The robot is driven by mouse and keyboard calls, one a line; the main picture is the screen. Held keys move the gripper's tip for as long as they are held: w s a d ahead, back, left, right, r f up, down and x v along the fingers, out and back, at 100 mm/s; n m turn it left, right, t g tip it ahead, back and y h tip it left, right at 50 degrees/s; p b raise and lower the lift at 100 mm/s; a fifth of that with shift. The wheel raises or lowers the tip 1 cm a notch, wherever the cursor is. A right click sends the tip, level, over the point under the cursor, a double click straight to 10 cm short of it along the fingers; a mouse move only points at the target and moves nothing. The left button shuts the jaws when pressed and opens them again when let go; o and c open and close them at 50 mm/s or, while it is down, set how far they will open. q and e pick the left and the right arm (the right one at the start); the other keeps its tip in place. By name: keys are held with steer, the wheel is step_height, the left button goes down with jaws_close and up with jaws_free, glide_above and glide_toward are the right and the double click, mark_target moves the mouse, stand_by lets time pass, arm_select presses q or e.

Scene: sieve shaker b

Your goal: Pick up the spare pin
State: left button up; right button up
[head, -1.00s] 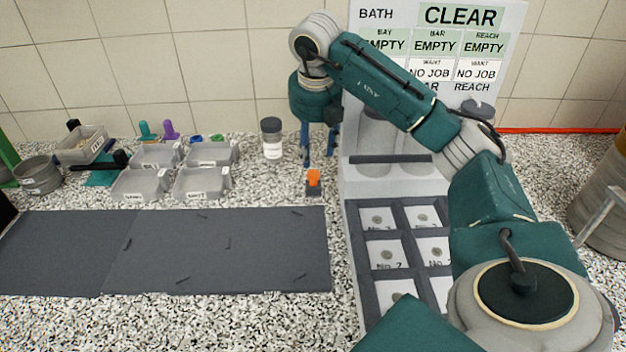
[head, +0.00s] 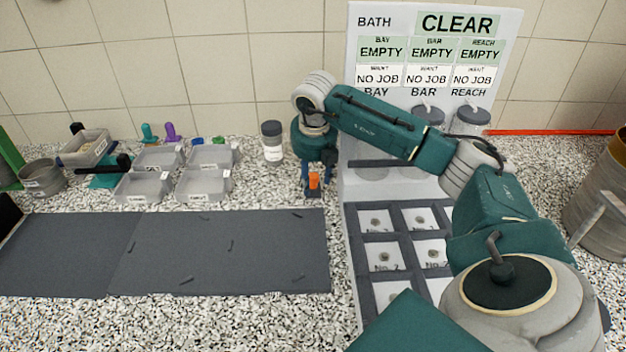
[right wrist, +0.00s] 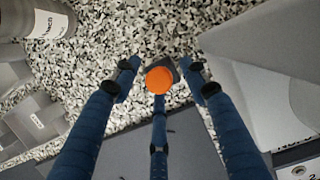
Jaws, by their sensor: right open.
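The spare pin appears to be the small orange-topped piece (head: 314,181) standing in a small dark block on the counter; it also shows in the right wrist view (right wrist: 159,80). My right gripper (head: 318,174) is open and points down over it, its blue fingers close behind and beside the orange top in the head view. In the right wrist view the fingers (right wrist: 163,75) spread around the orange top, with gaps on either side and no clear contact. The pin's shaft is hidden. My left gripper is not in view.
Grey trays (head: 145,187) are further left. A dark mat (head: 230,250) with several small dark pieces lies in front. The bath unit (head: 352,180) with its sign stands close on the right.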

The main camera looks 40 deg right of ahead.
steer(key=c, duration=1)
steer(key=shift+r, duration=0.15)
step_height(320, 180, up, 14)
steer(key=b, duration=0.2)
step_height(320, 180, up, 14)
steer(key=p, duration=0.6)
glide_above(312, 176)
steer(key=shift+w+d+p+v, duration=0.1)
steer(key=shift+d+p+v, duration=0.1)
steer(key=shift+p+v, duration=0.95)
steer(key=shift+w+d+p+v, duration=0.15)
steer(key=shift+p+v, duration=0.8)
steer(key=shift+p, duration=0.25)
